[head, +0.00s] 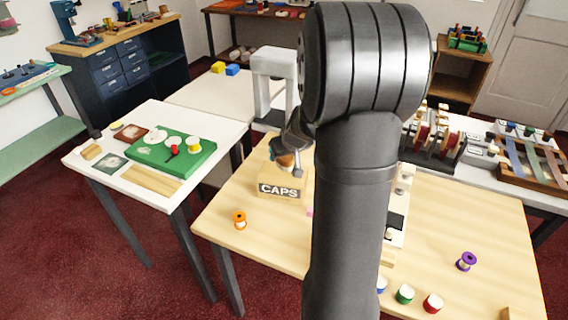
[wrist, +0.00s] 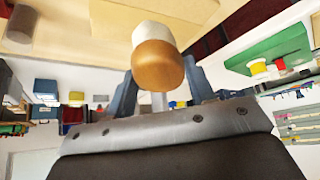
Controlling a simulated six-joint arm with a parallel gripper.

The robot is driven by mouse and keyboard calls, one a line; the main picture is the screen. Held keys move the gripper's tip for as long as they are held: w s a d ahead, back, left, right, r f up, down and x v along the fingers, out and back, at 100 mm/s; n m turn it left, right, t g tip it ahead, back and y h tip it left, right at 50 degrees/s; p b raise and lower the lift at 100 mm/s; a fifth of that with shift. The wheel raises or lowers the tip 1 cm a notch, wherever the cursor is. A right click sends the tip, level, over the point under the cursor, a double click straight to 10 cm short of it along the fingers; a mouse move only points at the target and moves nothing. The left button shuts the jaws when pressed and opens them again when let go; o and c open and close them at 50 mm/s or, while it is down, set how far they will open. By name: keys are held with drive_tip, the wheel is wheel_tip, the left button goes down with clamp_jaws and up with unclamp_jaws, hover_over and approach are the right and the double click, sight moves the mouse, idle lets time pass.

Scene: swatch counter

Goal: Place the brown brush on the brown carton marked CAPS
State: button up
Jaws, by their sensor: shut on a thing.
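The brown brush (head: 285,160) has a rounded brown end and a pale band. In the wrist view its brown end (wrist: 158,65) faces the camera between the two fingers. My gripper (head: 292,165) is shut on the brush, and the fingers also show in the wrist view (wrist: 160,88). The brown carton marked CAPS (head: 280,190) stands on the wooden table, label facing the head camera. The brush is right over or at the carton's top. I cannot tell whether they touch. My arm hides the table to the right of the carton.
An orange spool (head: 240,219) stands on the wooden table (head: 460,215) in front left of the carton. A purple spool (head: 467,261) is at the right, with several coloured caps near the front. A white table (head: 232,134) with a green board (head: 200,160) is at the left.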

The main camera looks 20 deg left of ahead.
drive_tip(key=shift+a+f, duration=0.1)
drive_tip(key=shift+f, duration=1.95)
drive_tip(key=shift+f, duration=0.2)
drive_tip(key=o, duration=1)
drive_tip(key=shift+r, duration=0.1)
drive_tip(key=shift+r, duration=0.25)
drive_tip(key=v, duration=1.1)
drive_tip(key=shift+s+r, duration=0.2)
drive_tip(key=shift+r, duration=0.1)
